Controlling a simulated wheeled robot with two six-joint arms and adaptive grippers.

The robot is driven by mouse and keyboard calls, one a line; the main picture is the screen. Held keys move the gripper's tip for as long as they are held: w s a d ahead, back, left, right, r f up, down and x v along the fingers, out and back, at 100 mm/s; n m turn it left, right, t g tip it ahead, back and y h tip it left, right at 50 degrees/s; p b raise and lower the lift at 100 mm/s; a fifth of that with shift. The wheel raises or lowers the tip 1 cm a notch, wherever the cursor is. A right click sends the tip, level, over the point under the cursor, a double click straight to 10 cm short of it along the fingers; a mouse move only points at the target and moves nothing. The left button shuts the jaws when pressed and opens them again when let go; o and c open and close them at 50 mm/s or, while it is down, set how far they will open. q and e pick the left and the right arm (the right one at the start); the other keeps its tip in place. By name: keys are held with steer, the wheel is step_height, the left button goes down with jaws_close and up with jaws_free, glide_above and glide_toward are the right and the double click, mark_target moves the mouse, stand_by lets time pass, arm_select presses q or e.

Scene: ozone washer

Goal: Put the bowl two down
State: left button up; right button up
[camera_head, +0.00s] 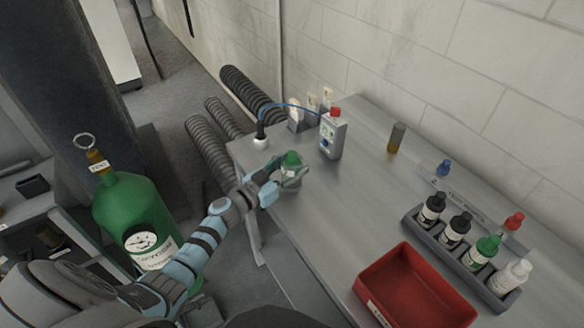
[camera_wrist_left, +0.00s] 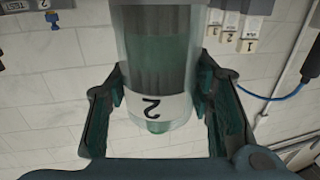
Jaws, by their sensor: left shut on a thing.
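Bowl two (camera_head: 292,181) is a clear cup-like vessel with something green in it, near the left end of the grey table (camera_head: 330,205). My left gripper (camera_head: 276,182) reaches in from the left and is shut around its side. In the left wrist view the bowl (camera_wrist_left: 158,50) sits between both fingers of the gripper (camera_wrist_left: 158,85), and its white label reads an upside-down 2. I cannot tell whether its base touches the table. My right gripper is not in view.
A red tray (camera_head: 415,290) and a bottle rack (camera_head: 465,250) are right. A green gas cylinder (camera_head: 135,205) stands left.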

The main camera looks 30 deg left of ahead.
arm_select(q)
steer(key=o, duration=1.5)
steer(key=shift+s+r, duration=0.1)
steer(key=b+v, duration=0.1)
steer(key=v, duration=1.1)
